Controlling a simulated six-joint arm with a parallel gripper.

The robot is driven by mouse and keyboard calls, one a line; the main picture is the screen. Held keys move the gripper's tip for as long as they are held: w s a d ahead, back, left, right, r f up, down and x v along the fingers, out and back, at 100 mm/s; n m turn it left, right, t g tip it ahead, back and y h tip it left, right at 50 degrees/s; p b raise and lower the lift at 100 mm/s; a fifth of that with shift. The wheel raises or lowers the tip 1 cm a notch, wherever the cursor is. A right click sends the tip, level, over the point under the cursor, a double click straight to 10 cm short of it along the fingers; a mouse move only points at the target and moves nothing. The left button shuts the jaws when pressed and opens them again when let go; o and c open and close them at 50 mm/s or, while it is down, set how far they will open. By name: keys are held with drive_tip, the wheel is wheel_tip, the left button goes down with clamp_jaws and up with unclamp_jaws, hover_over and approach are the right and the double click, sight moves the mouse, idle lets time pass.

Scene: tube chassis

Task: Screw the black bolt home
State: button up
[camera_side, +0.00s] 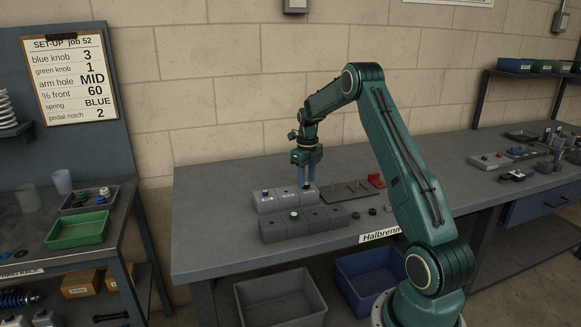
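My gripper (307,181) points straight down over the right end of the back row of grey blocks (268,205). Its two blue fingers reach down close to the top of the right-hand block. A small dark piece (306,187), which may be the black bolt, shows at the fingertips. It is too small to tell whether the fingers grip it or how deep it sits. A blue-topped piece (265,191) stands on the left block of this row.
A flat plate with thin pegs (346,192) and a red part (376,180) lie to the right. Small dark pieces (372,211) lie loose near the front edge.

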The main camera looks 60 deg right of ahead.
drive_tip(key=shift+r, duration=0.35)
drive_tip(key=n, duration=0.4)
drive_tip(key=shift+n, duration=1.6)
drive_tip(key=shift+n, duration=1)
drive_tip(key=n, duration=0.5)
